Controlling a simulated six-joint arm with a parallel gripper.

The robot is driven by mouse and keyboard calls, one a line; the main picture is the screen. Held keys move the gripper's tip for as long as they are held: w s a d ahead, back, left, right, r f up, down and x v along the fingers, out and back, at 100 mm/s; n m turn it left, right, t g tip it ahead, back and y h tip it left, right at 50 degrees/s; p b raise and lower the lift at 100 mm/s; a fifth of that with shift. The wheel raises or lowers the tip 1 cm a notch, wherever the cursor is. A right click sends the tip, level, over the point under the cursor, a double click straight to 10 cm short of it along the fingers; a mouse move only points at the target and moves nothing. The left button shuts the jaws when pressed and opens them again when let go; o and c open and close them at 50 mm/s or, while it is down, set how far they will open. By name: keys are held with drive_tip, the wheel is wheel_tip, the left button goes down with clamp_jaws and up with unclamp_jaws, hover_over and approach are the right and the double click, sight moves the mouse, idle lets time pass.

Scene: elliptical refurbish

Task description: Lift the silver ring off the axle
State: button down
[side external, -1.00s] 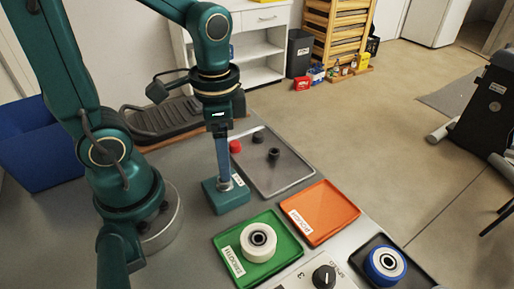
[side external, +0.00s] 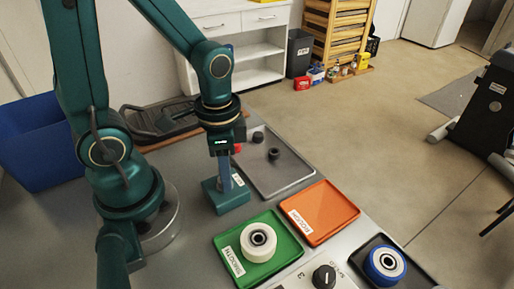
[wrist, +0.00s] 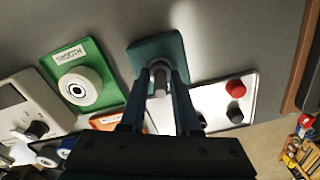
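The teal axle stand (side external: 230,202) sits on the table near the middle of the side view. It also shows in the wrist view (wrist: 141,52). A grey metal post with a round silver collar (wrist: 158,67) rises from it; I cannot clearly separate the silver ring from the axle at this size. My gripper (wrist: 160,85) points down at the stand. Its two dark fingers are apart, one on each side of the silver parts. In the side view my gripper (side external: 226,182) is directly above the stand, and the fingers hide most of the axle and ring.
A green tray (side external: 226,247) holds a white wheel (side external: 258,241). An orange tray (side external: 325,212) beside it is empty. A grey tray (side external: 288,177) holds dark knobs and a red part. A blue-rimmed wheel (side external: 385,263) and a dial box (side external: 318,279) stand in front.

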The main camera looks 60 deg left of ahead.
drive_tip(key=c, duration=1.2)
unclamp_jaws()
clamp_jaws()
drive_tip(key=shift+r, duration=3.45)
